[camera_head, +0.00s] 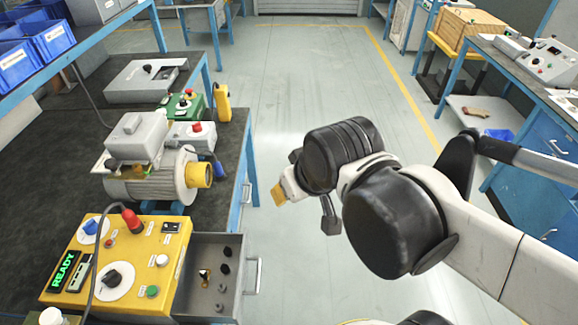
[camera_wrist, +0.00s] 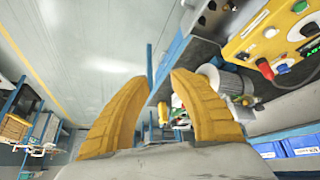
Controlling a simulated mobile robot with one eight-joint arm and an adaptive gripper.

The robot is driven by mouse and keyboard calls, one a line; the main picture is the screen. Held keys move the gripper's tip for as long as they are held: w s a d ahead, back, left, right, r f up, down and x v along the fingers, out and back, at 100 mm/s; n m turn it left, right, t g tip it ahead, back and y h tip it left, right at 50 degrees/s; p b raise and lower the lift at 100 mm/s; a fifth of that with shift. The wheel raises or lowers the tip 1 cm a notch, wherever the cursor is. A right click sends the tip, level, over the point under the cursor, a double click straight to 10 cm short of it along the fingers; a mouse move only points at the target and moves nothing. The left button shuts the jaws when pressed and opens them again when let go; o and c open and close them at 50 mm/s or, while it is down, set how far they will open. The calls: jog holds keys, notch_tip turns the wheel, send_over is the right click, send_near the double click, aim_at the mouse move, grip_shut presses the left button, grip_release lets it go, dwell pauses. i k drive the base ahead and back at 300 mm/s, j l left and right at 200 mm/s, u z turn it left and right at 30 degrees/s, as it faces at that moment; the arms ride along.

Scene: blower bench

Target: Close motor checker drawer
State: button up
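The yellow motor checker (camera_head: 120,262) sits on the dark bench at lower left in the head view, its display reading READY. Its grey drawer (camera_head: 213,275) is pulled out to the right, with several small dark parts and a brass-coloured one inside. The drawer's silver handle (camera_head: 256,276) faces the aisle. My gripper (camera_head: 280,194) is over the aisle, above and to the right of the drawer, apart from it. In the wrist view its two yellow fingers (camera_wrist: 158,100) stand apart with nothing between them. The checker's yellow panel (camera_wrist: 270,38) shows at upper right there.
A grey motor (camera_head: 150,180) with a yellow end stands behind the checker on the bench. A green box (camera_head: 183,106) and a yellow handheld device (camera_head: 222,102) lie farther back. Blue bins (camera_head: 30,50) sit on the upper shelf. The aisle floor (camera_head: 300,90) is clear.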

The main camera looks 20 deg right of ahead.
aim_at(193, 302)
jog(key=u, duration=0.7)
jog(key=j+z, duration=0.3)
jog(key=j, duration=0.5)
jog(key=k, duration=0.05)
